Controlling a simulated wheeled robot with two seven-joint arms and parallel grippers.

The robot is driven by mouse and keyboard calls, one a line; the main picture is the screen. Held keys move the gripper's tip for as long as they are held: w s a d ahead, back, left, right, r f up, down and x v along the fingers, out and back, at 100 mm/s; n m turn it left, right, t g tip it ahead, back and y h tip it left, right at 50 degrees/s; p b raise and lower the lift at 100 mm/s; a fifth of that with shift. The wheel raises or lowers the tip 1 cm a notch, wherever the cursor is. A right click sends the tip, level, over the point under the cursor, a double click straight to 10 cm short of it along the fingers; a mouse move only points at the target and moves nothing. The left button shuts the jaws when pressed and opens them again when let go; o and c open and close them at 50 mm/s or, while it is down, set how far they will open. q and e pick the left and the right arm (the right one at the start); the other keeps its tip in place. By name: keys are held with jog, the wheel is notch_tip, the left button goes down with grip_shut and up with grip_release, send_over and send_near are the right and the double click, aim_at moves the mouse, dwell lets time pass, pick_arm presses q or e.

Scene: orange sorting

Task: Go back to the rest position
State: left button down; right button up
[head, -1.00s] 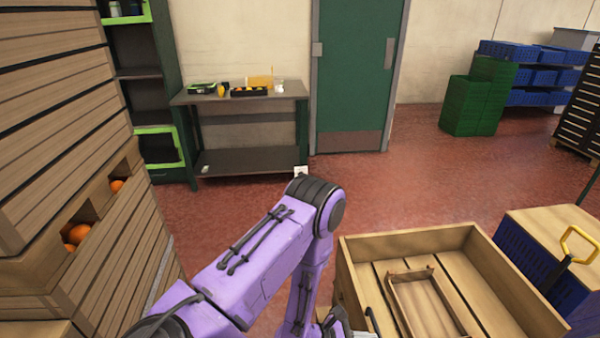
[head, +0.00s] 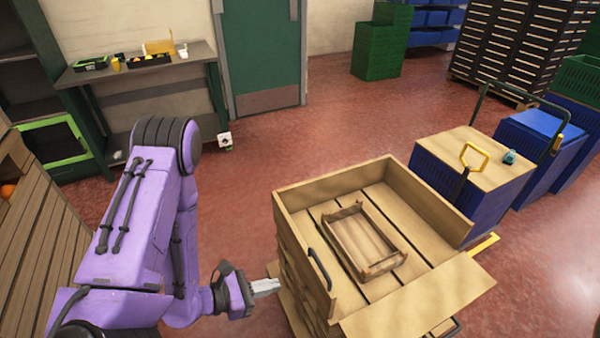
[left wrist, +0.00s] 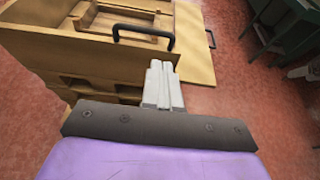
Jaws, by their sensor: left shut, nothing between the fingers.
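My left arm is purple and comes in from the left in the head view. Its gripper (head: 268,287) is shut and empty, just left of the stacked wooden crates (head: 290,205). In the left wrist view the closed fingers (left wrist: 160,72) point toward the crate's side, near a dark handle (left wrist: 143,32). I cannot tell whether the fingertips touch the crate. A small wooden tray (head: 352,268) lies empty inside the top crate. My right gripper is not in view.
A blue crate with a wooden top (head: 470,160) and a yellow-handled tool (head: 474,157) stands right of the crates. A bench (head: 150,78) stands by the back wall. Slatted crates with an orange (head: 8,190) are at far left. Red floor is open in the middle.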

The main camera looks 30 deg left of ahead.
pick_arm(q)
jog(key=s+a+f+m+g+y, duration=0.2)
jog(key=a+f+m+g+y, duration=0.4)
jog(key=m, duration=1)
jog(key=s+d+f+m+g+y, duration=0.2)
jog(key=s+f+m+y, duration=0.3)
jog(key=s, duration=0.5)
notch_tip(320, 180, down, 3)
jog(key=shift+s+r+m+b, duration=0.1)
jog(key=shift+s+m+b, duration=0.25)
jog(key=shift+m, duration=0.35)
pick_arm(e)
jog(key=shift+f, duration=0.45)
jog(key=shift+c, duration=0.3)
